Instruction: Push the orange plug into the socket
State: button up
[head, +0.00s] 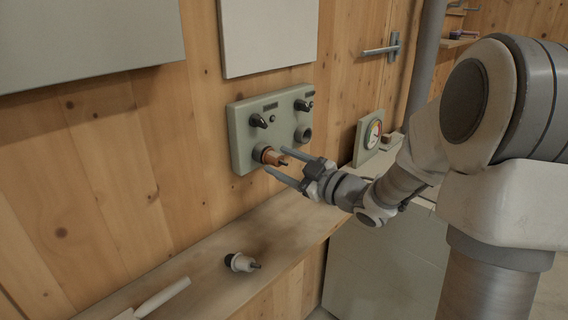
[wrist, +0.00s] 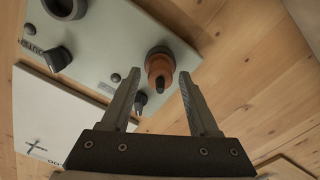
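The orange plug (head: 272,157) sits at the dark lower-left socket (head: 260,152) of the grey wall panel, its orange body sticking out. In the wrist view the orange plug (wrist: 160,72) stands in the dark socket ring (wrist: 158,52); how deep it sits I cannot tell. My gripper (head: 277,162) is open in front of the panel, with one finger on each side of the plug. In the wrist view my gripper (wrist: 159,75) shows gaps between both fingers and the plug, so it holds nothing.
The grey panel (head: 242,158) also carries an empty right socket (head: 304,133) and two black knobs (head: 258,121). A white-and-black plug (head: 241,262) lies on the wooden shelf (head: 205,250) below. A gauge (head: 372,134) stands to the right, near my arm.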

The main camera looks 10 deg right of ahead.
jog(key=shift+o, duration=0.4)
jog(key=v, duration=1.7)
jog(key=shift+s+d+p, duration=0.15)
jog(key=shift+p, duration=0.15)
